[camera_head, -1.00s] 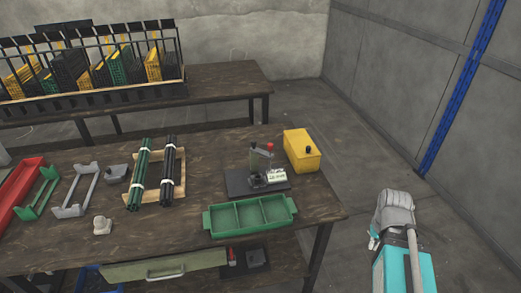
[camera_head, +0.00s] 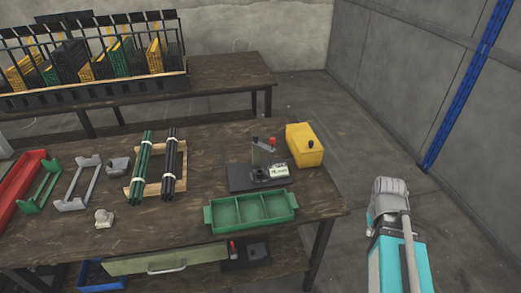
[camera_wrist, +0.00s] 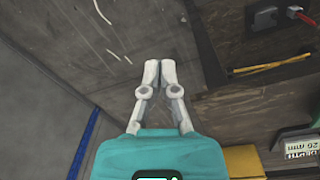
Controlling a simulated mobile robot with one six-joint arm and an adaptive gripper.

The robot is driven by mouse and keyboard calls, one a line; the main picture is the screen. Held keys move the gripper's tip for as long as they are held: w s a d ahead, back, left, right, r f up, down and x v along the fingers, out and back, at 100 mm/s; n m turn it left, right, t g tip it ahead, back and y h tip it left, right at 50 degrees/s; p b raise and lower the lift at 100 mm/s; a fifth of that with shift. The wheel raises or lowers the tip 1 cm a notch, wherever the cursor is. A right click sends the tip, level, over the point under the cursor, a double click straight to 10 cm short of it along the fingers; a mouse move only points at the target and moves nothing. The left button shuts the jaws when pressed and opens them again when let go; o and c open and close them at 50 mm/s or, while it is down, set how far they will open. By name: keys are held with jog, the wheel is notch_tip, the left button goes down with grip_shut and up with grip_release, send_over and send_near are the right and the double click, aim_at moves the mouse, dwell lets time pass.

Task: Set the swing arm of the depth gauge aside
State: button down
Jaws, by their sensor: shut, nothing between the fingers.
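The device with the depth gauge stands on a black base (camera_head: 240,179) near the right end of the workbench. It has a grey upright, a red knob (camera_head: 272,141) and a black knob (camera_head: 255,139). A white label plate (camera_head: 280,171) sits low at its right side; the swing arm is too small to make out. In the wrist view a label plate reading "20 mm DEPTH" (camera_wrist: 300,147) shows at the right edge. My gripper (camera_wrist: 160,62) is shut and empty, apart from the device, with bare floor behind it.
Black and green rod bundles lie on a wooden rack (camera_head: 153,189) to the left. The floor right of the bench is clear up to the wall.

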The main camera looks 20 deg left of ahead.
jog(key=w+a+r+n+t+h+p, duration=0.1)
jog(key=w+a+r+n+p, duration=0.15)
jog(key=a+n, duration=0.35)
jog(key=w+a+r+n+t+h+p, duration=0.1)
jog(key=w+a+r+n, duration=0.15)
jog(key=a+n, duration=0.4)
jog(key=w+a+r+n+t+h+p, duration=0.1)
jog(key=w+a+r+n+t+p, duration=0.2)
jog(key=a, duration=0.5)
jog(key=s+a+r+n+t+p, duration=0.1)
jog(key=a+r+n, duration=0.1)
jog(key=a+n, duration=0.3)
jog(key=s+a+r+n+t+p, duration=0.1)
jog(key=a+r+n, duration=0.2)
jog(key=a, duration=0.8)
jog(key=s+a+r+n+t+y+p, duration=0.1)
jog(key=a+r+n, duration=0.1)
jog(key=a+n, duration=0.5)
jog(key=shift+a+r+n, duration=0.25)
jog(key=shift+a+n, duration=0.1)
jog(key=shift+a, duration=0.1)
jog(key=shift+w+f, duration=0.15)
jog(key=w+d+f+b, duration=0.3)
jog(key=w+f+b, duration=0.3)
jog(key=w, duration=0.4)
jog(key=shift+w+f+b, duration=0.2)
jog(key=shift+f+b, duration=0.2)
